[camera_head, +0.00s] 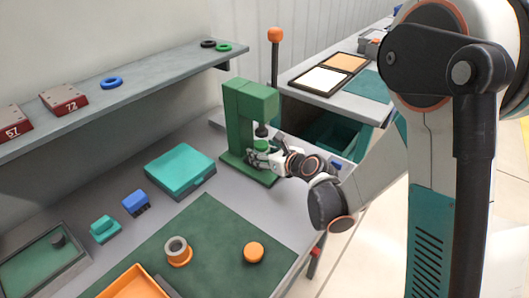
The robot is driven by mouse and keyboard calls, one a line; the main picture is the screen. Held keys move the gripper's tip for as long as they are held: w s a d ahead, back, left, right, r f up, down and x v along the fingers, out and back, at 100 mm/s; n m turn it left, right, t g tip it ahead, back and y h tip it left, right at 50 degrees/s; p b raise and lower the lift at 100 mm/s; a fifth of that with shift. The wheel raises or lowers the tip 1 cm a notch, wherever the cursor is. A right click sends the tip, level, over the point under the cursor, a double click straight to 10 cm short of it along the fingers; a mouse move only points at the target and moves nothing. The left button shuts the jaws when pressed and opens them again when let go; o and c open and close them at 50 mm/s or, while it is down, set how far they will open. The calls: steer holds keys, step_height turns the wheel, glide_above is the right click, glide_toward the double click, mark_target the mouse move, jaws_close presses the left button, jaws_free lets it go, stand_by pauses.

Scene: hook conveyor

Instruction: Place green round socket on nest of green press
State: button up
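The green press (236,118) stands on the bench near the back wall shelf, with its upright column, overhanging head and flat base (232,164). A dark ram (261,130) hangs from the head. A small green round piece (262,145), seemingly the green round socket, shows just below the ram. My gripper (256,158) reaches in from the right, under the press head, with its fingers at or just below this green piece. The fingers hide the nest. I cannot tell whether they grip the piece or whether it touches the nest.
A teal box (180,170), a blue part (135,203) and a teal part (105,229) stand left of the press. A green mat (215,232) in front bears an orange ringed part (178,251) and an orange disc (254,252). The shelf (150,87) runs behind.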

steer(key=shift+r, duration=0.2)
steer(key=p+v, duration=0.3)
steer(key=v, duration=0.9)
steer(key=s+d+r+n+g+h, duration=0.1)
steer(key=s+d+r+n+h, duration=0.1)
steer(key=s+n, duration=0.5)
steer(key=s+d+r+n+g+h, duration=0.1)
steer(key=s+d+r+n+h, duration=0.2)
steer(key=n, duration=0.9)
steer(key=s+d+r+n+g+h, duration=0.2)
steer(key=s+d+r+n, duration=0.2)
steer(key=s+d+n, duration=0.4)
steer(key=s+n, duration=0.2)
steer(key=s, duration=0.1)
steer(key=shift+r+h, duration=0.3)
